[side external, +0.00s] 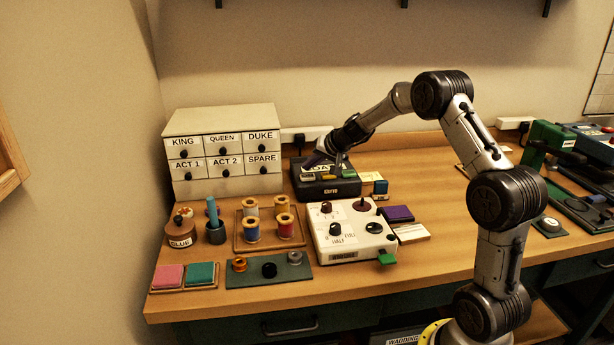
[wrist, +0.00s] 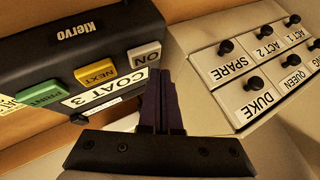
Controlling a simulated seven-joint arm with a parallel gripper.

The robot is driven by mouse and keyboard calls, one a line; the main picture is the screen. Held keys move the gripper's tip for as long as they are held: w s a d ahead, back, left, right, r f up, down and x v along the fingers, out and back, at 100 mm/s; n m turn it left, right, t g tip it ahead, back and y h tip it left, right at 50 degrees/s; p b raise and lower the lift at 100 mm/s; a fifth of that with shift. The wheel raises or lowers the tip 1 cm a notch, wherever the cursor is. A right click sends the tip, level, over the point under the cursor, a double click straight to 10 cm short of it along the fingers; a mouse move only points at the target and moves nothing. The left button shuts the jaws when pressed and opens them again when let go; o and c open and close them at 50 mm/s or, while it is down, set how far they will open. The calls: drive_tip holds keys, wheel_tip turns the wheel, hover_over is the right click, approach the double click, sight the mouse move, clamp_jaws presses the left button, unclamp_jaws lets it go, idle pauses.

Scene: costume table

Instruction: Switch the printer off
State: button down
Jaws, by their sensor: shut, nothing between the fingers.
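The printer (wrist: 112,25) is a black box marked "Klervo", upside down in the wrist view; the black box (side external: 332,189) at the back of the table appears to be it in the side view. Its buttons are a pale ON button (wrist: 145,55), a yellow NEXT button (wrist: 96,74) and a green PRINT button (wrist: 39,97). A label (wrist: 105,92) beside them reads "COAT 3". My gripper (wrist: 155,74) is shut and empty. Its dark fingertips are close to the ON button; I cannot tell whether they touch it. In the side view my gripper (side external: 314,160) is over the printer's left part.
A white drawer cabinet (side external: 223,150) stands close on the printer's left. A white control box (side external: 348,240) with knobs is in front. Green equipment (side external: 549,142) is at right.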

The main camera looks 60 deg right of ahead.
sight(310, 178)
drive_tip(key=shift+f, duration=0.1)
idle(0.4)
drive_tip(key=shift+f, duration=0.35)
drive_tip(key=shift+f, duration=0.55)
idle(0.7)
drive_tip(key=shift+r, duration=0.95)
wheel_tip(310, 178, up, 6)
idle(0.6)
